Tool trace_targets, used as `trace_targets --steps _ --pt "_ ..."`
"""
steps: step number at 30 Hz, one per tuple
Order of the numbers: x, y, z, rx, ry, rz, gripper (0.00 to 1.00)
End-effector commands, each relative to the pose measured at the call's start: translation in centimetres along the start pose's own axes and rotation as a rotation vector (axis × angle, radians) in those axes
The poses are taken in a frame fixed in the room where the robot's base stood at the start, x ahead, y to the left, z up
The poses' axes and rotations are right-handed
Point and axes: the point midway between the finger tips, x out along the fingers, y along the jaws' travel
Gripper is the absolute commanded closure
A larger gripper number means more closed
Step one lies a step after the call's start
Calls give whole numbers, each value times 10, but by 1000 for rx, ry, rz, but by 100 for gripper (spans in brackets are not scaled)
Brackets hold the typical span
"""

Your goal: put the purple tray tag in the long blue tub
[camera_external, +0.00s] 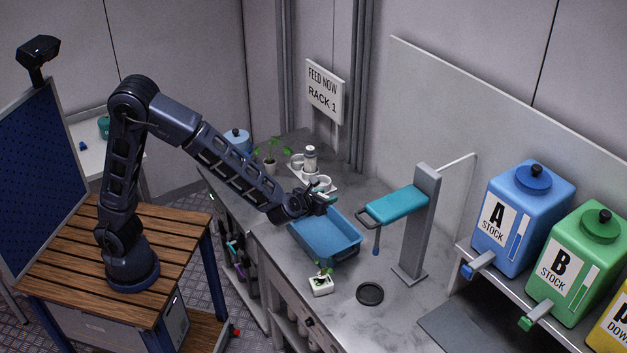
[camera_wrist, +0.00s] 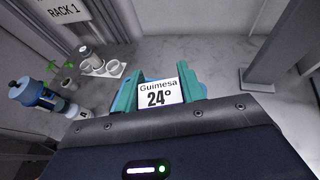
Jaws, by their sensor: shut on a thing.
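My gripper (camera_external: 318,198) is over the far left end of the long blue tub (camera_external: 326,248), which stands on the grey counter. In the wrist view my gripper (camera_wrist: 158,88) is shut on a tray tag (camera_wrist: 157,92). Bits of blue behind the fingers look like the tub (camera_wrist: 203,90). The inside of the tub that shows in the external view looks empty. The tag's height above the tub is hard to judge.
A white holder with cups and a bottle (camera_external: 311,160) and a potted seedling (camera_external: 270,155) stand behind. A stand with a teal arm (camera_external: 398,205) rises right of the tub. A small white pot (camera_external: 320,285) and a black disc (camera_external: 370,293) lie in front.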

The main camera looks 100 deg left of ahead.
Motion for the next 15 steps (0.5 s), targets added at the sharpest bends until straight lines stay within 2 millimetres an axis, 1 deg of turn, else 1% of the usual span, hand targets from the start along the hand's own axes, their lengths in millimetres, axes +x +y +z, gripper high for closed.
trace_targets --steps 1,3,6,9,11,14,15 --pt "5 19 5 -7 0 16 82" --pt "10 38 10 -14 1 32 82" --pt "14 58 14 -20 3 48 82" --pt "16 70 16 -24 3 57 82" --pt "18 73 13 -24 4 60 82" --pt "23 74 1 -22 6 62 82" --pt "26 74 -6 -21 6 62 82"
